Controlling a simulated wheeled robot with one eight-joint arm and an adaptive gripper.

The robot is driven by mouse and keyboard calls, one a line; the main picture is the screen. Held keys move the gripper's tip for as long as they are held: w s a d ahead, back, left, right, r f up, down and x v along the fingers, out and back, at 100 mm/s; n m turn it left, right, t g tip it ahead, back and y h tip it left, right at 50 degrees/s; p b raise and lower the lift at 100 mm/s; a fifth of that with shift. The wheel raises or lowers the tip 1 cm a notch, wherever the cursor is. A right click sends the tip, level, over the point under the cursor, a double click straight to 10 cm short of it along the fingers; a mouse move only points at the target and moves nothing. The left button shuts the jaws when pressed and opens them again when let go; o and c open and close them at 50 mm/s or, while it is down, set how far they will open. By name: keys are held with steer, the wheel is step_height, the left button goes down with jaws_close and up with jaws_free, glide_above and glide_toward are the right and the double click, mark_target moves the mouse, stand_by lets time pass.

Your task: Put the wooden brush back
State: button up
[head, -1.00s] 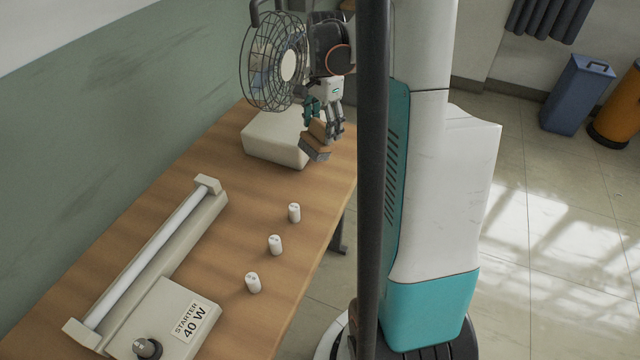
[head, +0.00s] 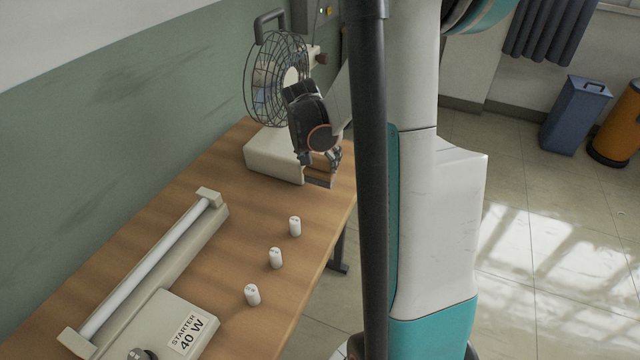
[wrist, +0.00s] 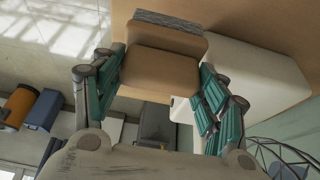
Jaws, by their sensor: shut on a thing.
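The wooden brush (wrist: 160,72) is a tan block with a grey strip along its far edge. In the wrist view it lies between the two green-sided fingers of my gripper (wrist: 162,60), which is shut on it. In the head view my gripper (head: 320,162) points down by the right side of the pale box, near the table's right edge. The brush (head: 319,182) shows there only as a dark edge and a bit of wood below the fingers. I cannot tell whether it touches the table.
A pale box (head: 268,158) stands beside my gripper, with a wire-caged fan (head: 272,85) behind it. Three white cylinders (head: 275,258) stand on the wooden table (head: 235,265). A tube lamp fixture (head: 150,255) and a box labelled STARTER 40 W (head: 185,325) lie at the left.

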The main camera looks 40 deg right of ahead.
mark_target(320, 177)
step_height(320, 177, down, 8)
steer(key=shift+r+b, duration=0.25)
steer(key=shift+b, duration=0.95)
steer(key=o, duration=1)
steer(key=p+v, duration=0.4)
steer(key=v, duration=0.8)
